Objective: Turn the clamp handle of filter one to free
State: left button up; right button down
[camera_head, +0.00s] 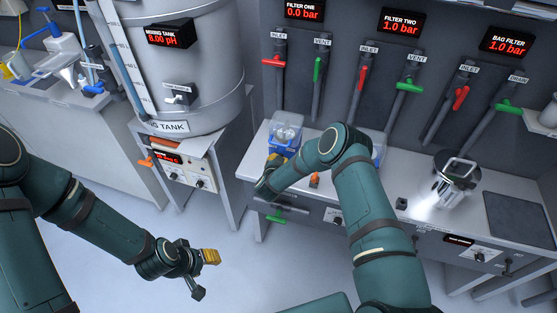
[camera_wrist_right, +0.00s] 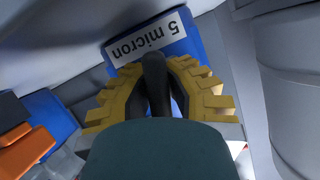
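Filter one (camera_head: 286,130) is a clear housing on a blue base at the bench's left end, below the "FILTER ONE" display (camera_head: 303,11) reading 0.0 bar. A blue part labelled "5 micron" (camera_wrist_right: 184,26) fills the top of the right wrist view. A black clamp handle (camera_wrist_right: 155,75) stands between the yellow fingers of my right gripper (camera_wrist_right: 156,92), which close in on both its sides. In the head view my right gripper (camera_head: 271,166) is at the near side of filter one, and the arm hides the handle. My left gripper (camera_head: 204,275) is open, empty and low over the floor.
An orange part (camera_head: 314,180) stands on the bench right of my right gripper. Filter two is mostly hidden behind my right arm. A metal bag filter (camera_head: 456,185) stands farther right. The mixing tank (camera_head: 190,70) is to the left. The floor between is clear.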

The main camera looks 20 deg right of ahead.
jog(key=shift+s+f+n+g+h, duration=0.2)
jog(key=shift+n+g+h, duration=0.2)
jog(key=shift+n, duration=0.5)
jog(key=c, duration=0.9)
grip_release()
jog(key=shift+c, duration=0.2)
jog(key=shift+r, duration=0.1)
jog(key=v, duration=1.2)
